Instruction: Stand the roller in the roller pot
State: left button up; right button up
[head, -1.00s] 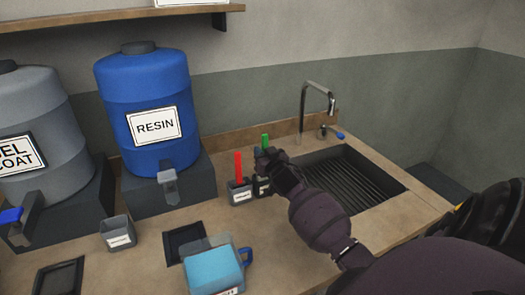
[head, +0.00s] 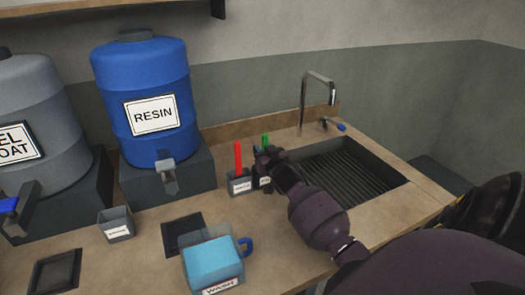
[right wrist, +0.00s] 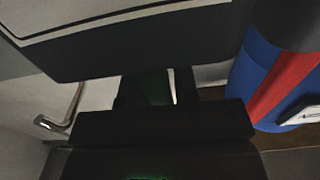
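A green-handled tool (head: 265,140) stands in the right one of two small dark labelled pots; its lower end is hidden in this pot (head: 263,184). A red-handled tool (head: 238,156) stands in the left pot (head: 240,187). The pot labels are too small to read surely, so I cannot tell which tool is the roller. My right gripper (head: 267,158) is at the green handle, just above the right pot. In the right wrist view the green handle (right wrist: 155,88) is between the fingers, with a light gap on one side, so the gripper looks open. My left gripper is out of view.
A sink (head: 352,170) with a tap (head: 318,78) lies to the right. The blue RESIN drum (head: 145,95) stands behind left. A wash container (head: 213,264), a small grey cup (head: 116,224) and a dark tray (head: 55,272) are in front.

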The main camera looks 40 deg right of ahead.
jog(key=o, duration=0.4)
jog(key=shift+c, duration=0.2)
jog(key=v, duration=1)
jog(key=shift+s, duration=0.4)
jog(key=shift+a, duration=0.1)
